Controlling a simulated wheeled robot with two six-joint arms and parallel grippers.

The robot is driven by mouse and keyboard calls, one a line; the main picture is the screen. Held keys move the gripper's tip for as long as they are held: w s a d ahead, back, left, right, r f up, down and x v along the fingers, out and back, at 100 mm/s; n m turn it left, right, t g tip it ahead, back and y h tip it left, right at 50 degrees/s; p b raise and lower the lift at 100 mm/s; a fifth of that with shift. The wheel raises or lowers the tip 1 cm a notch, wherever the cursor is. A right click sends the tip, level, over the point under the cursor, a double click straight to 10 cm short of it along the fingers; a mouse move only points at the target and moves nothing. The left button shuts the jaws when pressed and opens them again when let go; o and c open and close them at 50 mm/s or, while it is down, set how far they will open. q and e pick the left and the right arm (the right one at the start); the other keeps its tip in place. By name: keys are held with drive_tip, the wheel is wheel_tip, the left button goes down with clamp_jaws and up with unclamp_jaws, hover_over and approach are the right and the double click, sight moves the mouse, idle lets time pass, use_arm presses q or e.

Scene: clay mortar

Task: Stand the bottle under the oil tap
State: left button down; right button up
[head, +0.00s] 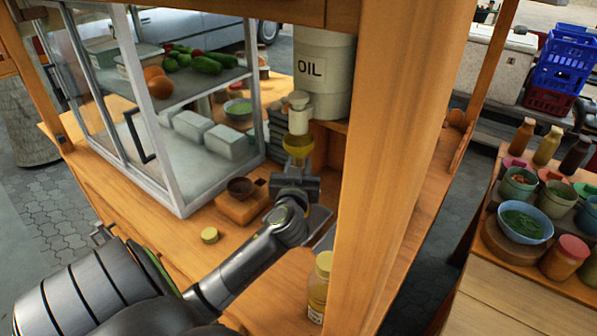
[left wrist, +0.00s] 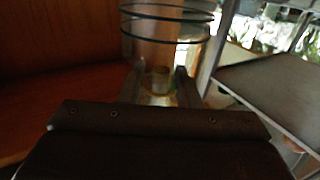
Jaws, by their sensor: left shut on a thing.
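The oil tap (head: 299,112) is a pale spout on the front of the white drum marked OIL (head: 325,68). My left gripper (head: 297,180) is just below the tap, shut on the bottle. A clear, yellow-tinted flared part of the bottle (head: 298,146) shows above the jaws, close under the tap. I cannot tell whether they touch. The left wrist view shows clear glass with dark rings (left wrist: 165,25) beyond the fingers (left wrist: 159,88). My gripper hides much of the bottle, and its base is not clearly seen. My right gripper is not in view.
A yellow-capped bottle (head: 319,287) stands near the post (head: 392,170). A round yellow lid (head: 209,235) and a wooden block with a small dark bowl (head: 241,200) are on the counter. A glass cabinet (head: 172,120) is at left. Bowls and bottles crowd the right table (head: 510,315).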

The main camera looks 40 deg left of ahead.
use_arm(q)
drive_tip(key=shift+f, duration=1.1)
drive_tip(key=c, duration=1.1)
unclamp_jaws()
drive_tip(key=shift+b+v, duration=1.25)
drive_tip(key=shift+v, duration=4.85)
drive_tip(key=shift+s, duration=0.1)
